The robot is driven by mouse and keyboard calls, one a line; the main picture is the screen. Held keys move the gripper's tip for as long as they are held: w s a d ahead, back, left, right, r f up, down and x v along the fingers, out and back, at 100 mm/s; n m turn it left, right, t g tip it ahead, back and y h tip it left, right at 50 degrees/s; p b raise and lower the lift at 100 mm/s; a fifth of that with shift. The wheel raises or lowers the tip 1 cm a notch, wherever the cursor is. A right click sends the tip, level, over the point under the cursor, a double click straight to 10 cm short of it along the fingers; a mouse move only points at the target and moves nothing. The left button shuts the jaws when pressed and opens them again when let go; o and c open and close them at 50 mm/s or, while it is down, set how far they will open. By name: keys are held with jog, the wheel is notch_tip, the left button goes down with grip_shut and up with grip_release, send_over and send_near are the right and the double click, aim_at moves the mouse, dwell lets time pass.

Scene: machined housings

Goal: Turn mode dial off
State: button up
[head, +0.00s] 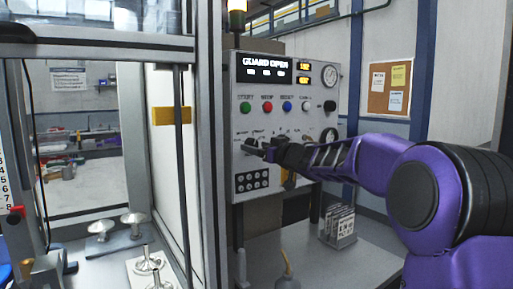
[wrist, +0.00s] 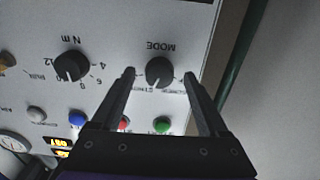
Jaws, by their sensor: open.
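The mode dial is a round black knob (wrist: 160,71) on the pale control panel (wrist: 115,40), under upside-down MODE lettering in the wrist view. My gripper (wrist: 160,73) is open, one finger on each side of the mode dial, with a gap to the knob on both sides. I cannot tell how far the fingertips are from the panel. In the head view my gripper (head: 248,147) reaches the left part of the panel (head: 285,75), and the mode dial is hidden behind it. The dial's exact setting is too small to read.
A second black dial (wrist: 71,66) marked N m sits left of the mode dial in the wrist view. Green (wrist: 162,125), red (wrist: 124,123) and blue (wrist: 77,118) buttons are close by. A display (head: 266,68) reads GUARD OPEN. A glazed enclosure frame (head: 208,150) stands left of the panel.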

jog(key=shift+w+a, duration=0.25)
jog(key=shift+w, duration=0.15)
grip_shut()
